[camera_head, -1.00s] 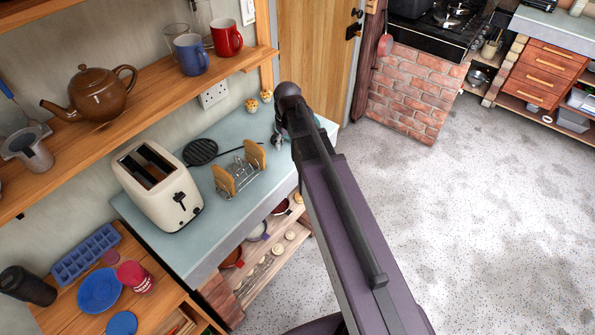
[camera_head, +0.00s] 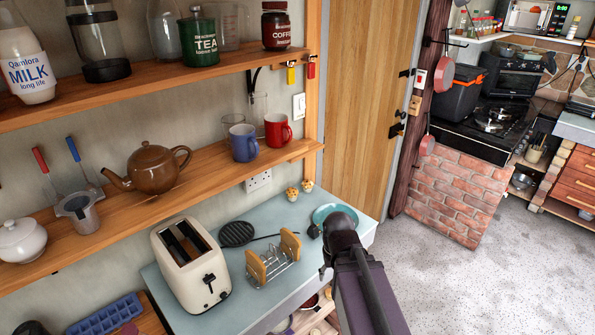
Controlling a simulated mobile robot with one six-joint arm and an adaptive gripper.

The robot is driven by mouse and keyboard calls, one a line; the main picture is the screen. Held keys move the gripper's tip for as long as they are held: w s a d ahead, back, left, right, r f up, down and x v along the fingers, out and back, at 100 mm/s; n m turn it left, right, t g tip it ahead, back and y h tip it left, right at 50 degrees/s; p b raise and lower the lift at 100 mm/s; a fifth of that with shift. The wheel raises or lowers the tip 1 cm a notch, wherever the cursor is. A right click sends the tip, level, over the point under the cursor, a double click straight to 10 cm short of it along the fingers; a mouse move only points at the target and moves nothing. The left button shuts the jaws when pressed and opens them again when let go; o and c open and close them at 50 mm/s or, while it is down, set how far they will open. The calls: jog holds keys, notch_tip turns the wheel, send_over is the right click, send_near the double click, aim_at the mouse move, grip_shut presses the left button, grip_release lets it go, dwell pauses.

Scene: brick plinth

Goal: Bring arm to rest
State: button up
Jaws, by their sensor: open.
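My arm (camera_head: 360,285) rises from the bottom of the head view. Its dark, rounded joint (camera_head: 341,222) covers part of the counter's right end and a teal plate (camera_head: 332,212). The arm beyond this joint is hidden or out of sight, and I cannot make out my gripper. I see nothing held.
Shelves above hold a brown teapot (camera_head: 153,169) and mugs. A brick plinth (camera_head: 453,192) stands right; the floor (camera_head: 480,280) is clear.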

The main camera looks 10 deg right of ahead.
notch_tip(320, 180, down, 2)
jog(key=shift+f+b, duration=0.25)
jog(key=shift+b, duration=0.6)
